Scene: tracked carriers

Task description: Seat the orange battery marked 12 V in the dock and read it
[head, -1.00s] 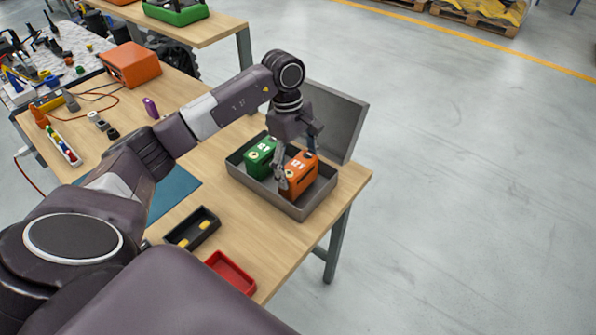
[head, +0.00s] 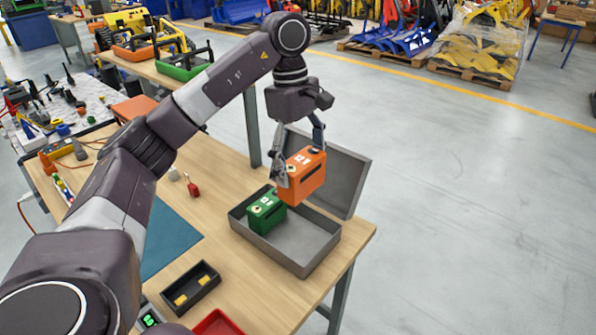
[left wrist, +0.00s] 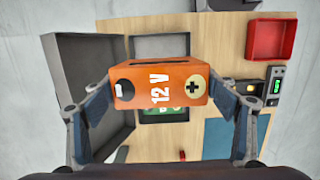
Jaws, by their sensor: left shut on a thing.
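My left gripper (head: 300,166) is shut on the orange battery (head: 305,178) and holds it above the open grey case. In the left wrist view the orange battery (left wrist: 160,87) shows "12 V" and a plus mark, with a fingertip at each end. The dock (head: 190,288) is a black tray with yellow contacts on the bench, left of the case. A small unit with a lit green display (head: 149,319) stands beside it; that display (left wrist: 276,87) also shows in the left wrist view. My right gripper is not in view.
A green battery (head: 266,211) stands in the grey case (head: 300,262), whose lid is raised at the back. A red tray (head: 220,325) lies near the dock. A blue mat (head: 170,243) and a small red item (head: 193,190) lie to the left.

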